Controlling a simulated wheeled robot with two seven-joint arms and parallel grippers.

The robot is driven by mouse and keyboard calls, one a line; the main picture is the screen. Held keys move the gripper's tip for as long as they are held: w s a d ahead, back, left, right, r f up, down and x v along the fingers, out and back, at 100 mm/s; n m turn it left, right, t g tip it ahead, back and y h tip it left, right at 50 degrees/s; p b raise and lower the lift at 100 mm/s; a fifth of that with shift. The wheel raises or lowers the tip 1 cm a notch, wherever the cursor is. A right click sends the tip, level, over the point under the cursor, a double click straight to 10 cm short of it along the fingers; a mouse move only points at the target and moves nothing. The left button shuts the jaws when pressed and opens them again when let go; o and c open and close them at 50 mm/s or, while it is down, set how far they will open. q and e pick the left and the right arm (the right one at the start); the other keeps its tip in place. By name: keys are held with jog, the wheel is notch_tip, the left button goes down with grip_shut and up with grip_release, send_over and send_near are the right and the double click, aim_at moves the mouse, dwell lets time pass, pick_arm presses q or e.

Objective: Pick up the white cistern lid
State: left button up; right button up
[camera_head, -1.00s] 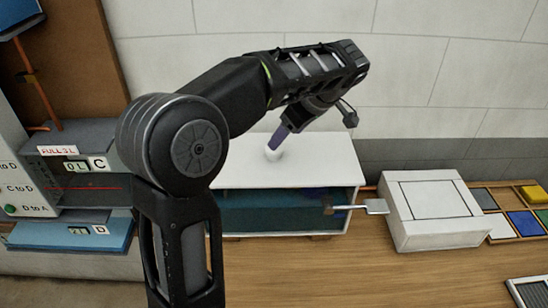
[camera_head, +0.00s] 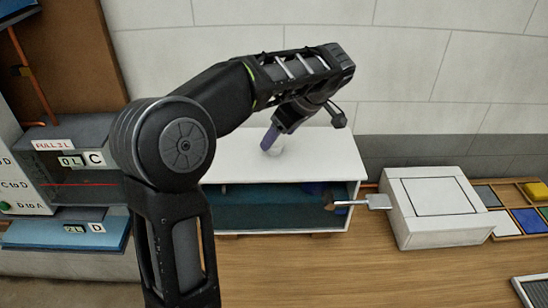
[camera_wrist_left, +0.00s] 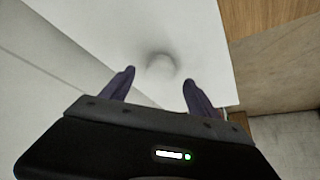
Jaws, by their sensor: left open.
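The white cistern lid (camera_head: 320,160) lies flat on top of the cistern (camera_head: 285,206), whose front shows dark teal water. A small round white knob (camera_wrist_left: 162,66) rises from the lid in the left wrist view. My left gripper (camera_wrist_left: 159,78) is open, with its two dark purple fingers on either side of the near part of the knob. Whether the fingertips touch the lid or knob cannot be told. In the head view my left gripper (camera_head: 270,138) is over the lid at the knob, partly hiding it. My right gripper is not in view.
A white box (camera_head: 432,208) with a square-outlined top stands to the right, by a grey paddle (camera_head: 378,201) on a rod from the cistern. A tray of coloured tiles (camera_head: 525,221) lies further right. Labelled tanks (camera_head: 75,185) stand at the left. The wooden counter in front is mostly clear.

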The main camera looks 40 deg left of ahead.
pick_arm(q)
jog(key=x, duration=0.2)
jog(key=shift+a+f, duration=0.2)
jog(key=shift+f, duration=0.1)
dwell(0.3)
grip_shut()
dwell(0.6)
jog(key=shift+r, duration=0.1)
